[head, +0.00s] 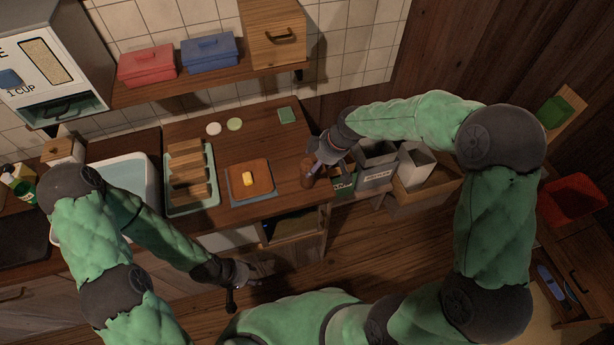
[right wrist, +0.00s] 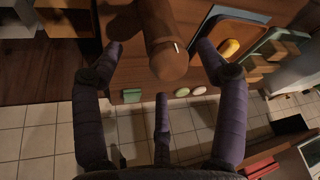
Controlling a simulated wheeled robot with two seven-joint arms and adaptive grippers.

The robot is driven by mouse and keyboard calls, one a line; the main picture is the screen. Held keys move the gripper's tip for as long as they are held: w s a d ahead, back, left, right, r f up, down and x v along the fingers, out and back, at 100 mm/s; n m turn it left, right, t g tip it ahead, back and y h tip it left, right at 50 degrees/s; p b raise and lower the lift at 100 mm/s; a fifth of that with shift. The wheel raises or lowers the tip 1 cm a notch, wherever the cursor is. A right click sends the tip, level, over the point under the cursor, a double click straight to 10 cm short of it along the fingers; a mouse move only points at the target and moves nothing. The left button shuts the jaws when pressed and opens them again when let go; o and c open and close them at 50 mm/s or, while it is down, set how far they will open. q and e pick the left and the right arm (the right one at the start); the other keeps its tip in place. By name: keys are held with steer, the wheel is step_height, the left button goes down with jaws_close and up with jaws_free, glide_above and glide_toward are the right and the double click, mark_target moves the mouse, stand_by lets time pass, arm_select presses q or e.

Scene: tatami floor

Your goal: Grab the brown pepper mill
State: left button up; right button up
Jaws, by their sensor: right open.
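The brown pepper mill (head: 307,171) stands near the right end of the wooden counter. It also shows in the right wrist view (right wrist: 162,45), with a rounded brown top. My right gripper (head: 324,156) is at the mill in the head view. In the right wrist view the right gripper (right wrist: 161,55) is open, with purple-grey fingers on either side of the mill and a third finger below it. Gaps show between the fingers and the mill. My left gripper (head: 237,285) hangs low in front of the counter, away from the mill; its finger state is unclear.
Left of the mill is a board (head: 239,182) with a yellow block on it. A rack tray (head: 212,190) and sink (head: 128,172) are farther left. Grey bins (head: 374,176) stand right of the counter. A shelf (head: 190,82) with boxes hangs above.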

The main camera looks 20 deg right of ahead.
mark_target(313, 165)
steer(key=shift+b+x, duration=0.6)
steer(key=shift+x, duration=2.1)
steer(key=shift+s+a, duration=0.1)
steer(key=shift+a, duration=0.1)
steer(key=c, duration=1.2)
